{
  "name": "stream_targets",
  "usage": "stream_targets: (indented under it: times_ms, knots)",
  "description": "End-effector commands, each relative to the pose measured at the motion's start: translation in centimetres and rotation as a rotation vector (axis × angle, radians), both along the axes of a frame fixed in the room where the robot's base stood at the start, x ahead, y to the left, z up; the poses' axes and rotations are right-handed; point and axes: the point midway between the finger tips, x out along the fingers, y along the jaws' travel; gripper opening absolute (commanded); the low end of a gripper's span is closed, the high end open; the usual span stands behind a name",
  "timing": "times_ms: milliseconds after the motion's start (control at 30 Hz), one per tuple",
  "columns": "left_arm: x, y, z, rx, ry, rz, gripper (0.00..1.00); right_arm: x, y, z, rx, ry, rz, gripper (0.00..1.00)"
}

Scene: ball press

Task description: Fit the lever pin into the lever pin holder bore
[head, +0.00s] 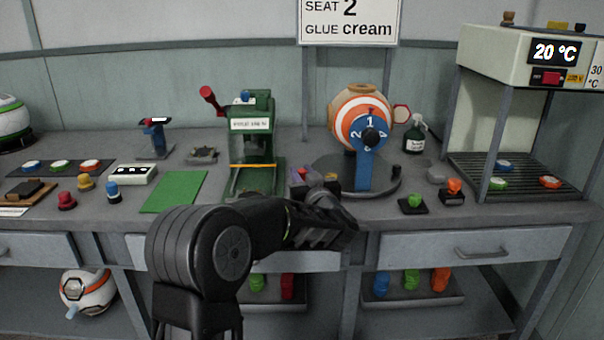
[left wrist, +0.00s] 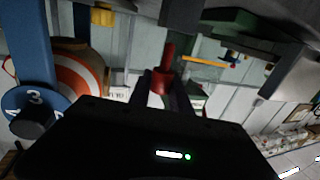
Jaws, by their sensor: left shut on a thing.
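My left gripper (head: 322,208) reaches in over the front edge of the table, between the green press and the striped ball. In the left wrist view its fingers (left wrist: 162,90) are shut on a red pin (left wrist: 162,82), which has a wide body and a thinner end pointing out from the fingers. I take this red piece to be the lever pin. The green press (head: 252,140) stands left of the gripper, with a red-knobbed lever (head: 209,95) at its upper left. I cannot make out the holder bore in either view. My right gripper does not show.
The striped ball (head: 346,128) on its blue stand is right of the gripper, on a dark round base. A green mat (head: 173,192) lies left of the press.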

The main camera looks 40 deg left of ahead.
Motion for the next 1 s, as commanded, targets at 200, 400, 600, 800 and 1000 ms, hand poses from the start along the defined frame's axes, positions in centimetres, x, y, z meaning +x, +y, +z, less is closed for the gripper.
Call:
stream_targets:
  times_ms: [200,400,600,800,1000]
  knots:
    - [-0.01,-0.01,0.07,0.001,-0.001,0.000,0.00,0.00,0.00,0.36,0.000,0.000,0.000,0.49]
    - [0.00,-0.01,0.03,0.001,-0.001,0.000,0.00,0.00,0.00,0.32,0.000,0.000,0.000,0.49]
    - [0.00,-0.01,0.03,0.000,0.000,0.000,0.00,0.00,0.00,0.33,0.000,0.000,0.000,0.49]
    - [0.01,-0.02,0.14,0.001,0.001,0.000,0.00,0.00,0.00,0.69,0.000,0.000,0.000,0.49]
    - [0.01,-0.02,0.05,0.001,0.000,0.000,0.00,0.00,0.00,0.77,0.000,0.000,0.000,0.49]
